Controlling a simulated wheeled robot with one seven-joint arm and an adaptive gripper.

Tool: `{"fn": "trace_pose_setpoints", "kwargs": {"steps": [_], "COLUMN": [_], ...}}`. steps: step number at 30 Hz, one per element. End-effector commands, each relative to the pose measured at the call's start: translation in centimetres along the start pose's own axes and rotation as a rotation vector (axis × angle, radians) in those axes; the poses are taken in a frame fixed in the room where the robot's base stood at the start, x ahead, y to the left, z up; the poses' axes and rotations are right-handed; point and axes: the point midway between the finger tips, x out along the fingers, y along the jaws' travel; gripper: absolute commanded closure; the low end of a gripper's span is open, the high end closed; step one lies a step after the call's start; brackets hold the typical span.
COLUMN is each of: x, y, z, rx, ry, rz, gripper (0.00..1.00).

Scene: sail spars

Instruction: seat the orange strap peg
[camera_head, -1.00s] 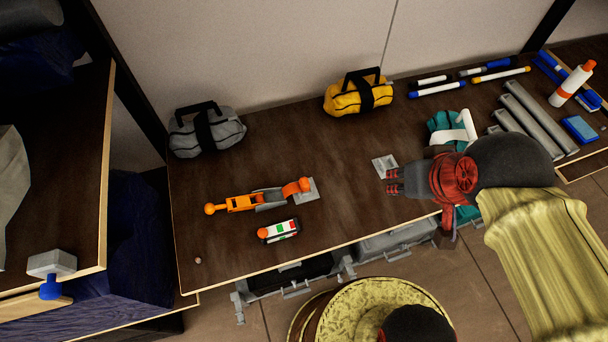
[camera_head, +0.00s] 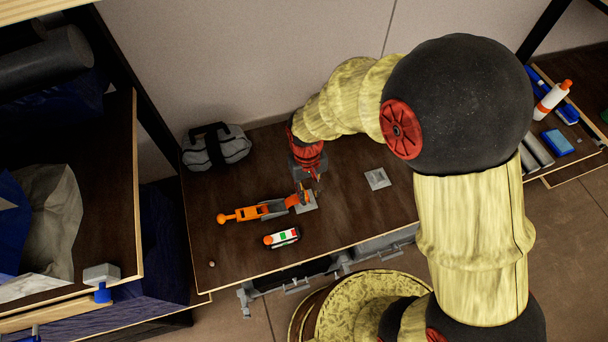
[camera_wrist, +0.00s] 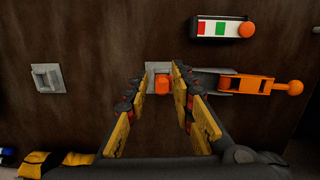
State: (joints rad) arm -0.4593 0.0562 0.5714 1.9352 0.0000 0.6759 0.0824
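A short orange peg (camera_wrist: 162,85) sits at a grey square plate (camera_head: 308,203) on the dark table. In the wrist view it shows between my two fingers, with a gap on each side. My gripper (camera_wrist: 159,75) is open and points down over it; it also shows in the head view (camera_head: 311,190). An orange lever clamp (camera_head: 245,212) with a round orange knob and grey end lies just beside the peg, to the left in the head view. Whether the peg is fully down in the plate I cannot tell.
Another grey plate (camera_head: 377,179) with a raised middle lies to the right, bare. A white, red and green striped block (camera_head: 282,237) lies near the front edge. A grey bag (camera_head: 217,148) stands at the back left. Bare table surrounds the striped block.

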Motion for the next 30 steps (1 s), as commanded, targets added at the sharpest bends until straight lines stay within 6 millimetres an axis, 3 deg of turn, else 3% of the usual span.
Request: {"fn": "trace_pose_setpoints", "kwargs": {"steps": [3, 6, 14, 30], "x": [-0.4, -0.6, 0.7, 6.8], "y": [-0.1, -0.2, -0.2, -0.2], "z": [-2.9, -3.7, -3.9, -4.5], "rx": [0.021, 0.034, 0.041, 0.041], "ry": [0.064, 0.092, 0.096, 0.097], "rz": [-0.006, -0.009, -0.01, -0.01], "gripper": [0.76, 0.76, 0.76, 0.76]}}
